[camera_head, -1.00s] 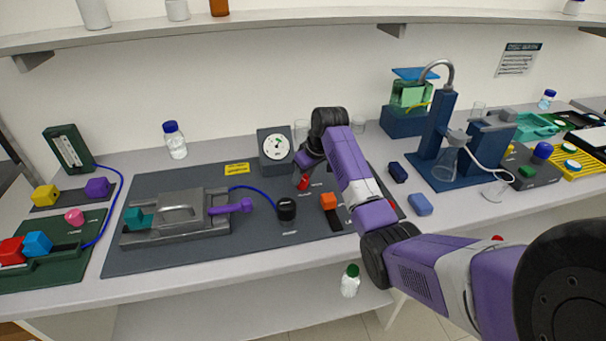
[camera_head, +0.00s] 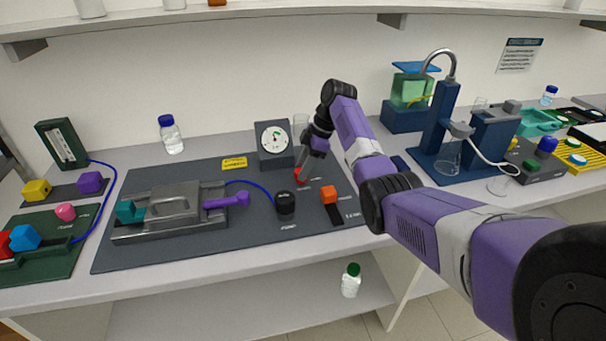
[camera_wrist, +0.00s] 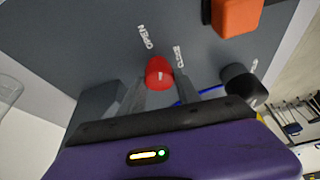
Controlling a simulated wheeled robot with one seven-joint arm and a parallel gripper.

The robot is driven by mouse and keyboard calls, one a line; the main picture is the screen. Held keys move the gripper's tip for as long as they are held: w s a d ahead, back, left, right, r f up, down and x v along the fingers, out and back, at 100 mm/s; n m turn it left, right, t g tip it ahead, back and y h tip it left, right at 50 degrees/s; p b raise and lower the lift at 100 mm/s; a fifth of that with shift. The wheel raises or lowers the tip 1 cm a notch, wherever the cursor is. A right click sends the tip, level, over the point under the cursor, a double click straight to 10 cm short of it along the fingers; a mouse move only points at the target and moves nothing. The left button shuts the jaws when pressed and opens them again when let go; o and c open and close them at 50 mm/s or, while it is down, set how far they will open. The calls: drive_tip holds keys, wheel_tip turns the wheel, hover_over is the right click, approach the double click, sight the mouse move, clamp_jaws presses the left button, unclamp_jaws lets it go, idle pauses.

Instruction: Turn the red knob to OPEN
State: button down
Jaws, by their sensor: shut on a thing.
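The red knob (camera_head: 299,176) is on the dark grey rig panel, right of the dial gauge. In the wrist view the red knob (camera_wrist: 158,72) lies between the two grey fingertips of my gripper (camera_wrist: 160,88), which is shut on it. A white OPEN label (camera_wrist: 145,37) is printed beyond the knob, and a second label (camera_wrist: 178,57), probably CLOSED, is beside it to the right. Which label the knob points to I cannot tell. In the head view my gripper (camera_head: 303,166) comes down onto the knob from above and partly hides it.
An orange block-shaped handle (camera_head: 328,194) and a black knob (camera_head: 286,203) stand close by on the panel (camera_head: 240,245). The gauge (camera_head: 274,140) stands just behind left. A purple-handled grey clamp unit (camera_head: 180,208) is further left. A blue stand (camera_head: 436,135) is to the right.

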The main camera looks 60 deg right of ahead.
drive_tip(key=shift+w+n+g+y+b, duration=0.1)
drive_tip(key=shift+n+g+y+b, duration=0.4)
drive_tip(key=shift+n+b, duration=1.35)
drive_tip(key=c, duration=0.9)
unclamp_jaws()
drive_tip(key=shift+o, duration=0.2)
drive_tip(key=shift+d+r, duration=0.1)
drive_tip(key=v, duration=0.7)
drive_tip(key=shift+r, duration=0.3)
drive_tip(key=shift+d, duration=0.15)
